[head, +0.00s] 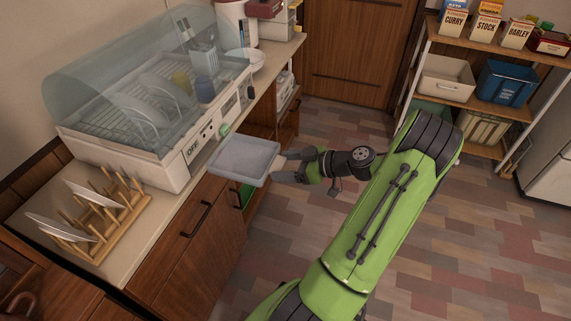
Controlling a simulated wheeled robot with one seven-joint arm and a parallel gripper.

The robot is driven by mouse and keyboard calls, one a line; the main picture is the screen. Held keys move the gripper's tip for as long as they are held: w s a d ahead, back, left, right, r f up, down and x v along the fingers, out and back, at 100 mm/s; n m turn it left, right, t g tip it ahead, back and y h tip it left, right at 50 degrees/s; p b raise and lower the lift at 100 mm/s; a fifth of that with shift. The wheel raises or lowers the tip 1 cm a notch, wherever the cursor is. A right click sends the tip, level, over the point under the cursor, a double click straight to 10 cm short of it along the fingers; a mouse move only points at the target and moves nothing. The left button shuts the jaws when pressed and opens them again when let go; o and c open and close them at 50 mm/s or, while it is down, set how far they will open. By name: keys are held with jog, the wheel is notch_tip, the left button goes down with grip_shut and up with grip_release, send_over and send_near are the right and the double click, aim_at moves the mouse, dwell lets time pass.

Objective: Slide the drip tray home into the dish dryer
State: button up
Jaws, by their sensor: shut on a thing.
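The drip tray (243,158) is a shallow grey rectangular tray, held out in front of the counter edge, roughly level. Its far left side is close to the front of the dish dryer; I cannot tell whether it touches or enters a slot. My gripper (279,164) is shut on the tray's near right edge. The dish dryer (178,170) is a cream box with a clear curved cover, standing on the counter with plates and cups inside. The slot for the tray is not clearly visible.
A wooden plate rack (104,222) with white plates stands on the counter left of the dryer. Cabinets with dark handles lie below the counter. Open floor (330,240) lies to the right, before a shelf (460,100).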

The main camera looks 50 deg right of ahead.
aim_at(221, 153)
jog(key=shift+s, duration=0.1)
jog(key=shift+b, duration=0.3)
jog(key=w+f+b, duration=0.1)
jog(key=w+a+f+b, duration=0.1)
jog(key=w+b, duration=0.1)
jog(key=shift+f, duration=0.35)
jog(key=shift+w+a+b, duration=0.6)
jog(key=shift+w+a, duration=0.4)
jog(key=shift+w, duration=1.9)
jog(key=shift+w+a+b, duration=0.6)
jog(key=shift+w+a, duration=0.45)
jog(key=shift+w, duration=1.8)
jog(key=shift+w+a+b, duration=0.6)
jog(key=shift+w+a, duration=0.4)
jog(key=shift+w, duration=1.9)
jog(key=shift+w+a, duration=0.25)
jog(key=shift+w, duration=0.35)
jog(key=o, duration=1.2)
jog(key=shift+o, duration=0.2)
jog(key=p+v, duration=0.3)
jog(key=v, duration=1.2)
jog(key=shift+s+d+r, duration=0.1)
jog(key=shift+s, duration=0.25)
